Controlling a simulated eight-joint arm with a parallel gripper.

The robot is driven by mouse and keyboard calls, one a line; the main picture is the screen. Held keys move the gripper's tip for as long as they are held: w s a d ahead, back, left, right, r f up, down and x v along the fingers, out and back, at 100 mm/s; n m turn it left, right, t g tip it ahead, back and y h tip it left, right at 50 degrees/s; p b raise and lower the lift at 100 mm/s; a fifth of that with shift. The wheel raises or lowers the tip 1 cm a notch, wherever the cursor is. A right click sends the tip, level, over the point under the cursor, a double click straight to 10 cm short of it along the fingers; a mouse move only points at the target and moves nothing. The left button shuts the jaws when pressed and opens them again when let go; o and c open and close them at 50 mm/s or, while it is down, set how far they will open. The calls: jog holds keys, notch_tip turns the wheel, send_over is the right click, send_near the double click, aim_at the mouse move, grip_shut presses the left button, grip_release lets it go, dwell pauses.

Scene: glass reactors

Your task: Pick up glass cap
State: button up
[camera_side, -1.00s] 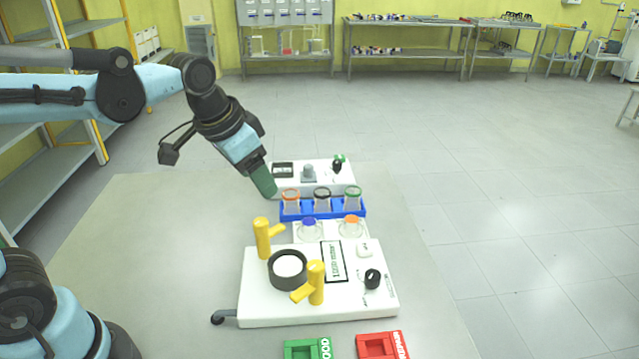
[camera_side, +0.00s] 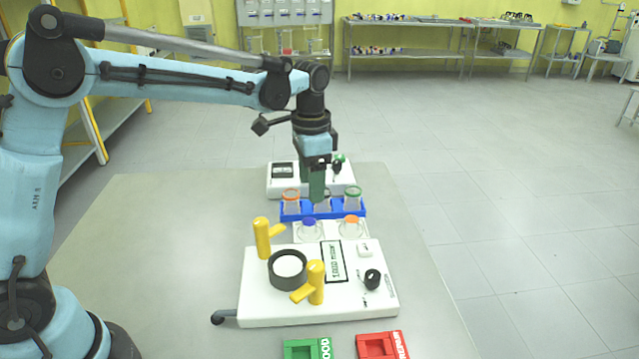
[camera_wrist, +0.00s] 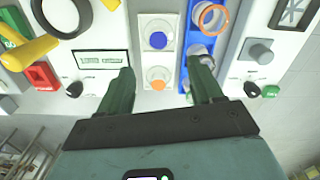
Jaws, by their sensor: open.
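Two clear glass caps sit on a small white holder. One has a blue-purple knob (camera_side: 309,223) and the other an orange knob (camera_side: 351,219). In the wrist view, the blue-knobbed cap (camera_wrist: 158,41) is beyond my fingertips. The orange-knobbed cap (camera_wrist: 157,84) appears between my fingers, apart from them. My gripper (camera_side: 318,195) points down over the blue rack, behind the caps. It has green fingers that stand wide apart and empty in the wrist view (camera_wrist: 161,72). In the side view it partly hides the middle, dark-rimmed glass vessel.
The blue rack (camera_side: 285,214) holds three glass vessels with orange, dark and green rims. A white device (camera_side: 275,192) stands behind it. In front is a white stirrer plate (camera_side: 258,305) with two yellow upright handles. Green (camera_side: 306,349) and red (camera_side: 380,346) trays are at the front.

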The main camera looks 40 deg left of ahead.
aim_at(310, 222)
jog(key=f, duration=1)
jog(key=shift+s, duration=0.2)
jog(key=shift+c, duration=0.4)
jog(key=c, duration=0.6)
jog(key=shift+r, duration=0.1)
